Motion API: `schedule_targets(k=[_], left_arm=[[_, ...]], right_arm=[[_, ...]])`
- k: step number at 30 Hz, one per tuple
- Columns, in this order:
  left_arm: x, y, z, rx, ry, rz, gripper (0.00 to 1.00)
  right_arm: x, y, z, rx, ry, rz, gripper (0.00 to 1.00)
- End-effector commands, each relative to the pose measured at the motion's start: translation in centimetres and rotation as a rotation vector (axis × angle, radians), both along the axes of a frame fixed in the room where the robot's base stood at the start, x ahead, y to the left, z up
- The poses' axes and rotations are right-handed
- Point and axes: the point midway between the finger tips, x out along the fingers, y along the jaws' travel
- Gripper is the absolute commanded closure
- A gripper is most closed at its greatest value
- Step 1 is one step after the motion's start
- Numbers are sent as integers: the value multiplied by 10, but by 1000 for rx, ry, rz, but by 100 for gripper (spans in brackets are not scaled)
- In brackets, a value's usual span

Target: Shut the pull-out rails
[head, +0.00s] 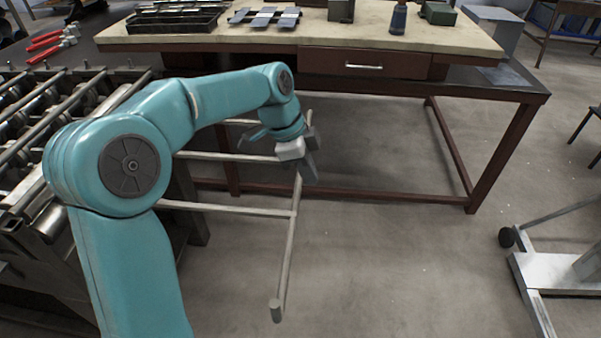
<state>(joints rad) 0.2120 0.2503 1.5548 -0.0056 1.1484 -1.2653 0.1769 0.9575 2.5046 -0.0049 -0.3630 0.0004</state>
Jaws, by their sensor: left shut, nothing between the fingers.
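The pull-out rails (235,209) are pale metal bars that stick out to the right from the roller machine (35,210) at the left. A long end bar (287,250) joins their outer ends and runs toward me. My left arm reaches over the rails from the left. My left gripper (308,168) is shut and empty at the upper part of the end bar and covers some of it. I cannot tell whether it touches the bar. The rails' inner ends are partly hidden behind my arm. My right gripper is not in view.
A workbench (400,35) with a drawer (365,64) stands behind the rails, holding a black tray (165,22) and small parts. Red-handled tools (50,43) lie at the upper left. A wheeled metal stand (560,270) is at the right. The floor between is clear.

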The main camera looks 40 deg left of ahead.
Motion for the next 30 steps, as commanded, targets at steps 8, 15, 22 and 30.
schedule_targets(k=[8, 15, 22, 30], left_arm=[[7, -19, -59, -1, 6, -1, 100], [0, -1, -79, 1, 3, 6, 100], [-7, 13, -82, 0, 2, 4, 100], [-7, 15, -83, 0, 2, 2, 100]], right_arm=[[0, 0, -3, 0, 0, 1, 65], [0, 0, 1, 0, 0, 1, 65], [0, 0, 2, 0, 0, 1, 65], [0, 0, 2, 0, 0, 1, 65]])
